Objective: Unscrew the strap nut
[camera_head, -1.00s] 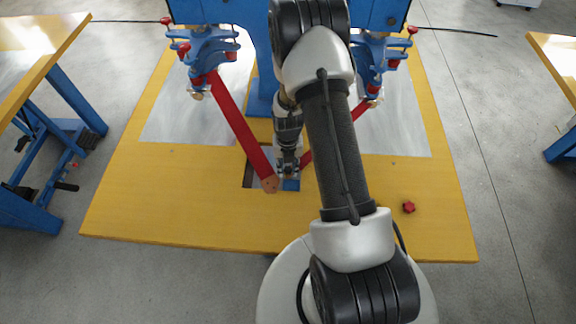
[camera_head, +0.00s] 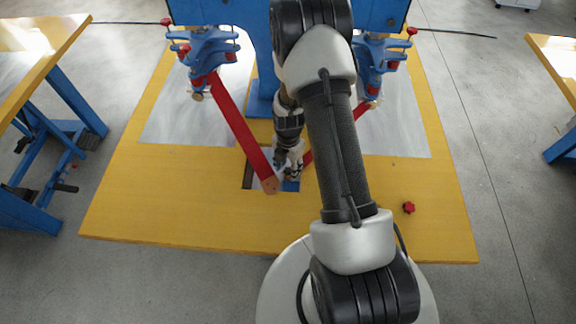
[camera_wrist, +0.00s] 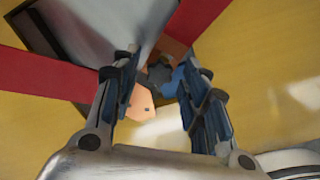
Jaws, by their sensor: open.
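Two red straps (camera_head: 238,125) run down from the blue machine and meet at an orange-brown end piece (camera_head: 270,185) over an opening in the yellow table. In the wrist view, a small dark grey lobed piece (camera_wrist: 160,72), which looks like the strap nut, sits where the red straps (camera_wrist: 45,82) meet. My gripper (camera_head: 292,175) is just right of the strap end. In the wrist view its open fingers (camera_wrist: 160,78) stand to either side of the dark piece, with nothing held. I cannot tell whether they touch it. The nut is not clear in the head view.
A red star knob (camera_head: 409,207) lies on the yellow table (camera_head: 200,220) at the right. Blue clamps (camera_head: 205,50) with red knobs hang above grey plates. Other work tables stand left and right.

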